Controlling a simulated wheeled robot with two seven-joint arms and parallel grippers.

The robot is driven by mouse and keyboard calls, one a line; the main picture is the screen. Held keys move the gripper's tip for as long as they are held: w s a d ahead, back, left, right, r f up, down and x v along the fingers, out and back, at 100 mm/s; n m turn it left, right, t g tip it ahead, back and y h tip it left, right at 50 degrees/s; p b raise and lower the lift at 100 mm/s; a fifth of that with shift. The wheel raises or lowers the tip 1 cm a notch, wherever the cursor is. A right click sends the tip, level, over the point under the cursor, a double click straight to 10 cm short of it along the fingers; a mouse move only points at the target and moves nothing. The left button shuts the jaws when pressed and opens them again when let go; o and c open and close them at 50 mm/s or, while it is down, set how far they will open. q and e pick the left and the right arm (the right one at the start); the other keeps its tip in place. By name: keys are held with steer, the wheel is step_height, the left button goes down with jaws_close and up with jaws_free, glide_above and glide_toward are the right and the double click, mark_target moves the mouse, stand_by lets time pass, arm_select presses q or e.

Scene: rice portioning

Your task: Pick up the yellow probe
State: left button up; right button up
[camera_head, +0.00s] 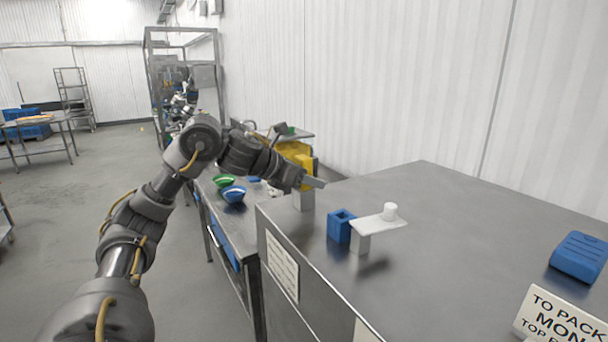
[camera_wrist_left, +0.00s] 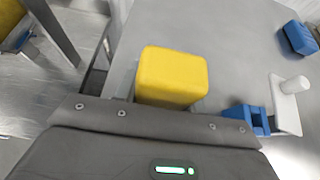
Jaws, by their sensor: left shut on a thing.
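The yellow probe shows as a rounded yellow block (camera_wrist_left: 172,75) just beyond the gripper housing in the left wrist view. The fingers are mostly hidden, so the exact grip cannot be seen. A small grey block (camera_head: 304,201) is right below the gripper. I cannot tell whether the probe touches it. My right gripper is not in view.
A blue object (camera_head: 579,256) and a sign (camera_head: 560,318) are at right. Green (camera_head: 224,181) and blue (camera_head: 233,194) bowls sit on the lower bench. The steel tabletop is mostly clear.

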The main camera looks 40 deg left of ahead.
arm_select(q)
steer(key=shift+r, duration=0.1)
step_height(320, 180, up, 10)
steer(key=p, duration=0.2)
steer(key=shift+p, duration=0.35)
steer(key=shift+d, duration=0.1)
